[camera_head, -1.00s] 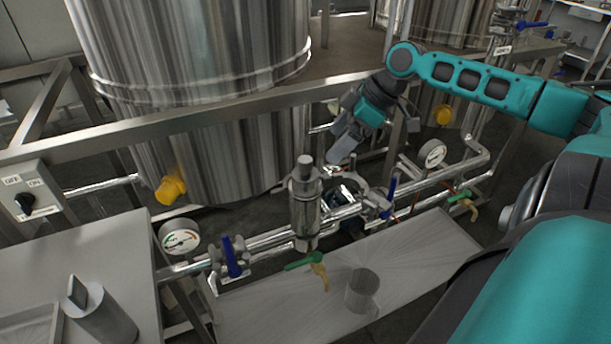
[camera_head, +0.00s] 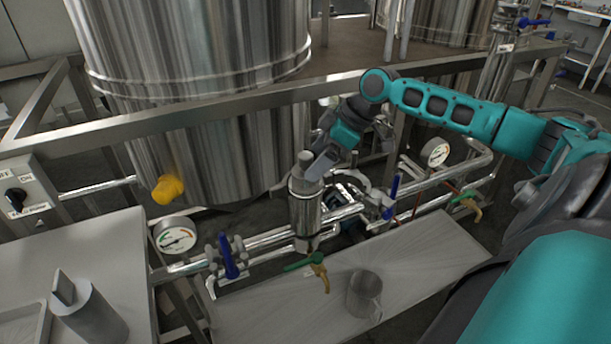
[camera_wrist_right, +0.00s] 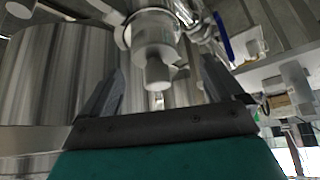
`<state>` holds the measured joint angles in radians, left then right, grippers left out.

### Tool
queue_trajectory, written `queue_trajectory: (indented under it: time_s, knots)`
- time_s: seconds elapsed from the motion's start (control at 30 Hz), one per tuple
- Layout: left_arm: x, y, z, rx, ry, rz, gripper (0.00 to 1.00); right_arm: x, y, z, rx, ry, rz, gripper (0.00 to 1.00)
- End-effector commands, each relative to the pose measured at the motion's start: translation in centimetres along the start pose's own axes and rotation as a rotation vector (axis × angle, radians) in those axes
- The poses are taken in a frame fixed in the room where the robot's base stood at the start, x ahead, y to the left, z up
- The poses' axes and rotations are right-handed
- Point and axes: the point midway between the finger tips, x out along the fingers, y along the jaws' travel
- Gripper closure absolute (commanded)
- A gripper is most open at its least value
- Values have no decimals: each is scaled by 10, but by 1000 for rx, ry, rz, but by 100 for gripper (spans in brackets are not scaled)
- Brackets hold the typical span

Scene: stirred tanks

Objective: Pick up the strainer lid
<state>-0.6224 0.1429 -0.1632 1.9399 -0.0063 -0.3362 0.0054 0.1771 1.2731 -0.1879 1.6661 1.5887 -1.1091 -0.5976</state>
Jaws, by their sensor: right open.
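The strainer lid (camera_head: 305,160) is a grey cap with a short round knob on top of the upright metal strainer body (camera_head: 305,215) in the pipe line. My right gripper (camera_head: 318,168) is at the lid's upper right side, its fingers slanting down left toward it. In the right wrist view the lid's knob (camera_wrist_right: 158,74) lies between the two spread fingers, with the strainer beyond it. The right gripper is open and holds nothing; whether a finger touches the lid I cannot tell. My left gripper is not in view.
A frame rail (camera_head: 230,103) runs behind the strainer, in front of the large tank (camera_head: 195,50). A blue valve handle (camera_head: 229,257) and a gauge (camera_head: 175,236) stand to the left. A metal cup (camera_head: 363,296) is on the low bench (camera_head: 260,318).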

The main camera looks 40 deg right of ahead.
Motion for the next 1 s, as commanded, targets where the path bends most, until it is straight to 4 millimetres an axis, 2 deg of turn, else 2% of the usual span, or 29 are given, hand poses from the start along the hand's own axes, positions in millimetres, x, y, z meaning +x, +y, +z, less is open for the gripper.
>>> queue_trajectory:
  time_s: [0.17, 0.4, 0.53, 0.73, 1.0]
  knots:
    - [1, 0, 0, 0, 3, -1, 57, 13, 3, -2, 1, 5, 0, 5]
    - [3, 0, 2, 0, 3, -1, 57, 45, 7, -4, 0, 2, -1, 5]
    - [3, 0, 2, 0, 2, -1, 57, 52, 7, -4, -1, 0, 1, 5]
    - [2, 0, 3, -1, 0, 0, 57, 52, 7, -3, -1, -1, 1, 5]
    - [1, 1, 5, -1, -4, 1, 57, 52, 7, -3, -1, -1, 1, 30]
